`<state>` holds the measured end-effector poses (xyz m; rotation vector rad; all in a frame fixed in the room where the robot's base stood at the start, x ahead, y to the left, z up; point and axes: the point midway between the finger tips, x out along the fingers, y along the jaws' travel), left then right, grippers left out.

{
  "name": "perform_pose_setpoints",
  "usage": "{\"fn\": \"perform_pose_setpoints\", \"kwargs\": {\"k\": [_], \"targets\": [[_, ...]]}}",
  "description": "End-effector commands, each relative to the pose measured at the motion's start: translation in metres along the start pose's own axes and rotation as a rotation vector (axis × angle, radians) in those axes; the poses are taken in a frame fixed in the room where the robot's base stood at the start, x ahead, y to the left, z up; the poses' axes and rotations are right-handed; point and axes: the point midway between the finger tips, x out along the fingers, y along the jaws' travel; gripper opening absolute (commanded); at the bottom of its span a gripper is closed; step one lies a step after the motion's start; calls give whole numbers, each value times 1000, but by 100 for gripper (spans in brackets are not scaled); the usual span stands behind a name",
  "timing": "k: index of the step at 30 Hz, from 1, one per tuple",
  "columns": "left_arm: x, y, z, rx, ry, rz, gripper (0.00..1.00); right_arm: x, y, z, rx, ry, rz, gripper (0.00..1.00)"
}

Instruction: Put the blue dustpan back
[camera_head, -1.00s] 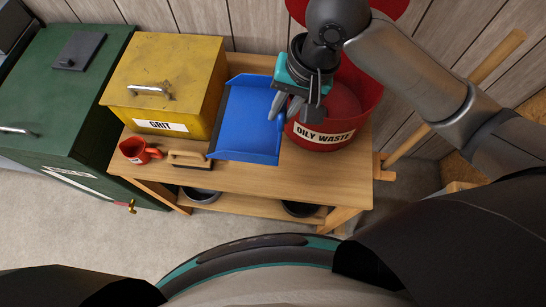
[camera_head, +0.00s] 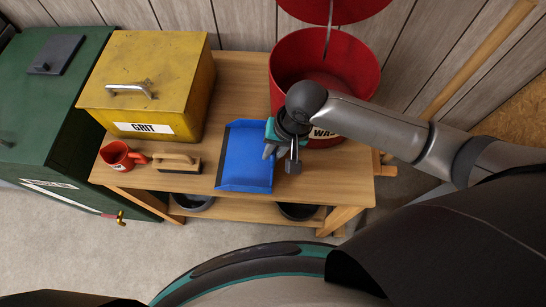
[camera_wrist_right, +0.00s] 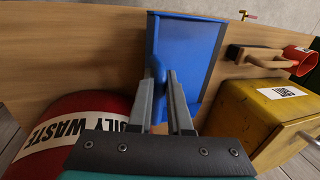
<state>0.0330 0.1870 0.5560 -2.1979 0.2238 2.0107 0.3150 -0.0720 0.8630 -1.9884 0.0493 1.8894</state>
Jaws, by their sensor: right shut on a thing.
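The blue dustpan (camera_head: 246,158) is over the front middle of the wooden bench, its pan toward the left of my right gripper. My right gripper (camera_head: 270,152) is shut on the dustpan at its handle side. The right wrist view also shows the dustpan (camera_wrist_right: 187,50), with its handle between the two fingers (camera_wrist_right: 163,92). The dustpan looks close to the bench top, but I cannot tell whether it touches. My left gripper is not in view.
The wooden bench (camera_head: 335,180) also holds a yellow GRIT box (camera_head: 150,85), a red mug (camera_head: 117,156), a wooden-handled brush (camera_head: 177,162) and an open red OILY WASTE bin (camera_head: 290,68). A green cabinet (camera_head: 45,110) stands at left. The bench's front right is bare.

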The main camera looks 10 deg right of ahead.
Motion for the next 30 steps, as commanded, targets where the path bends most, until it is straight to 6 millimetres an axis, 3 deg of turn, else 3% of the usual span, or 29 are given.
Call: {"fn": "perform_pose_setpoints", "kwargs": {"k": [5,15,16,23,30], "targets": [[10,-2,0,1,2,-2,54,28,7,1,0,-2,-1,0],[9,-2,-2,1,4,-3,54,30,8,1,0,-1,-1,0],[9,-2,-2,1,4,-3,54,31,8,1,0,-2,1,18],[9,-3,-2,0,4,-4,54,30,8,1,0,-1,0,44],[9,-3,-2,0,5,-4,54,30,8,1,0,-1,1,47]]}}
